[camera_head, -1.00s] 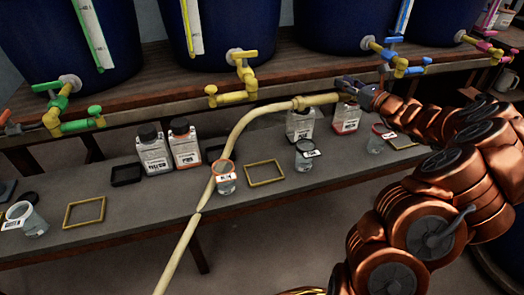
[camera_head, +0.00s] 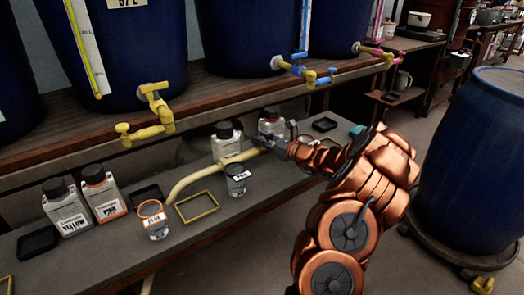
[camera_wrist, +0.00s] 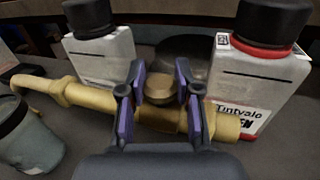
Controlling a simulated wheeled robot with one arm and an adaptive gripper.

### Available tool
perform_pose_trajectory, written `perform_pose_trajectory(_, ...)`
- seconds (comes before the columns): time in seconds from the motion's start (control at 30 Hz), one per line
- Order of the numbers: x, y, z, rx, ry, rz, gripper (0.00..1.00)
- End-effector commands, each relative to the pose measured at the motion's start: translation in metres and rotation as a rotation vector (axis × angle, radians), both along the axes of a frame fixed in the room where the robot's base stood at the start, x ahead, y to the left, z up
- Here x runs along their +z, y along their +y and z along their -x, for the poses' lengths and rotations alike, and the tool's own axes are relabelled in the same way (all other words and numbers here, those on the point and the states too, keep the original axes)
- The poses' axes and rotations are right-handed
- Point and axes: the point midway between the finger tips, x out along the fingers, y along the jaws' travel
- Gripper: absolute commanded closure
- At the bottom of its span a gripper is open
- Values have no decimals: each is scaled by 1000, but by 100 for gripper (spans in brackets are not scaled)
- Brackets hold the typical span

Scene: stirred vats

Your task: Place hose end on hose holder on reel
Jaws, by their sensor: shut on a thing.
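A cream-yellow hose (camera_head: 190,180) curves over the grey bench shelf beneath the vats. Its thicker, ribbed end (camera_head: 243,156) points right towards my gripper (camera_head: 278,147). In the wrist view, my gripper (camera_wrist: 160,92) is shut on the hose end (camera_wrist: 82,95), which lies crosswise between the purple-lined fingers. The hose end is close in front of two bottles, one with a black cap (camera_wrist: 100,50) and one with a red collar (camera_wrist: 258,75). I cannot see the reel or its hose holder in either view.
Blue vats with a yellow tap (camera_head: 150,115) and a blue tap (camera_head: 310,75) stand above. Bottles, a jar (camera_head: 237,180) and a yellow frame (camera_head: 197,206) crowd the bench. A large blue barrel (camera_head: 490,160) stands right on a wheeled base, with floor between.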

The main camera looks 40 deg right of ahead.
Motion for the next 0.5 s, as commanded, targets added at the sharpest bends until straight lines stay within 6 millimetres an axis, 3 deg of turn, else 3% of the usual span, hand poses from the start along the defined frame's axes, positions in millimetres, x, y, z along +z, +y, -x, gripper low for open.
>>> perform_pose_trajectory(0.3,-37,0,0,0,1,-3,100)
perform_pose_trajectory(0.5,-38,0,0,0,-1,0,100)
